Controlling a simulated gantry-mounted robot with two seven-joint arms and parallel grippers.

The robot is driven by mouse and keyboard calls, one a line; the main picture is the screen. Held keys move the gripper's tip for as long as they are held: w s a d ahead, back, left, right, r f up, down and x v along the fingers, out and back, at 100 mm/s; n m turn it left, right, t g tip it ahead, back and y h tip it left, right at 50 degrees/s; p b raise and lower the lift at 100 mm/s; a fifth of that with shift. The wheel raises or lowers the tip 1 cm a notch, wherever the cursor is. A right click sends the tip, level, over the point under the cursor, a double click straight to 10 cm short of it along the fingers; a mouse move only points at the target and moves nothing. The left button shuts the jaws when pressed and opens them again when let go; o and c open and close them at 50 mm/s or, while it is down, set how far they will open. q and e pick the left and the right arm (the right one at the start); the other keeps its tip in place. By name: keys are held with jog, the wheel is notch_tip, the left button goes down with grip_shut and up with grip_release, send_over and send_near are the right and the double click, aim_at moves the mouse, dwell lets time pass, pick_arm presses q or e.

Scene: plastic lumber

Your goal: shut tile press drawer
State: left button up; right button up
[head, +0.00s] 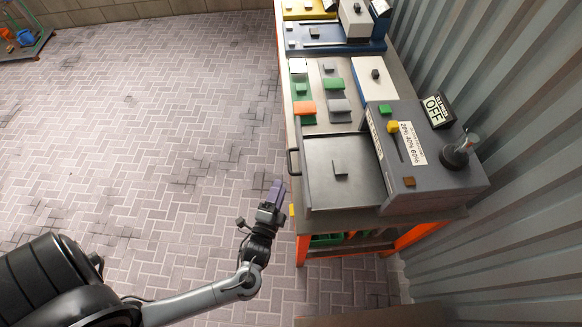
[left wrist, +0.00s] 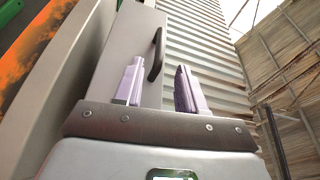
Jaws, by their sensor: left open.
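The tile press (head: 440,180) is a grey machine at the right end of the bench, with a display reading OFF. Its drawer (head: 320,190) is a flat grey tray that sticks out to the left of the press body, so it stands open. A dark handle (head: 291,163) sits on the drawer's left front face. The handle also shows in the left wrist view (left wrist: 156,55), ahead of the fingers. My left gripper (head: 277,188), with purple fingers, is open and empty beside the drawer front, just short of the handle and apart from it. My right gripper is not in view.
The bench (head: 375,222) has orange legs and carries coloured tiles and blocks (head: 304,108) beyond the drawer. A corrugated wall (head: 530,170) runs close behind the press.

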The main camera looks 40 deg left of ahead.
aim_at(289, 161)
pick_arm(q)
jog(key=x, duration=1)
jog(key=shift+w, duration=0.3)
grip_shut()
